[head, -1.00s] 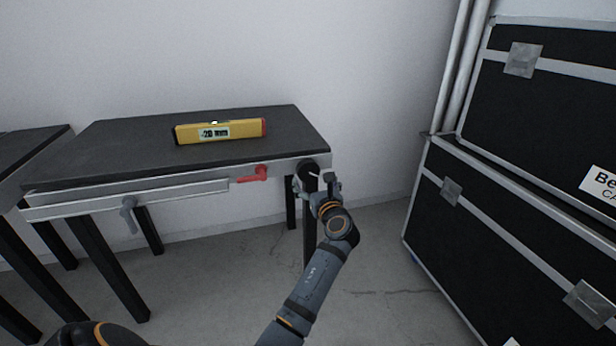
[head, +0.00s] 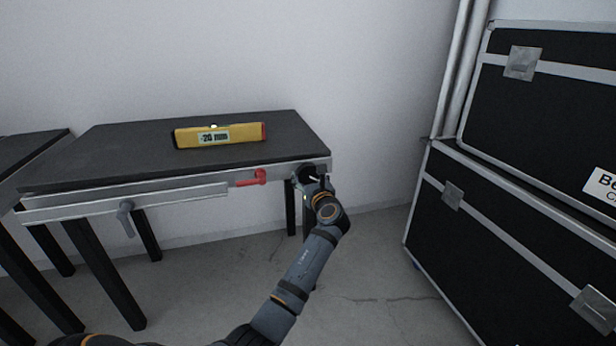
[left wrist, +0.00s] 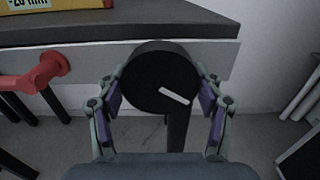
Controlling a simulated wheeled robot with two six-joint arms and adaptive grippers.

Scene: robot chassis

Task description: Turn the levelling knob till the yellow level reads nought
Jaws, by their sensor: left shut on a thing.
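The yellow level (head: 218,136) lies on the dark table top (head: 110,160). Its small display appears to read -20 mm; its lower edge also shows in the left wrist view (left wrist: 75,5). The black round levelling knob (left wrist: 160,82) sits on the table's front rail near the right corner, with a white mark pointing to lower right. My left gripper (left wrist: 160,92) is shut on the knob, a finger on each side of its rim. In the head view the gripper (head: 311,178) partly hides the knob. My right gripper is out of view.
A red lever (head: 252,178) is on the rail left of the knob, and a grey clamp lever (head: 126,217) hangs further left. Large black cases (head: 500,230) stand to the right. Another table (head: 25,152) is at the far left. Bare floor lies below my arm.

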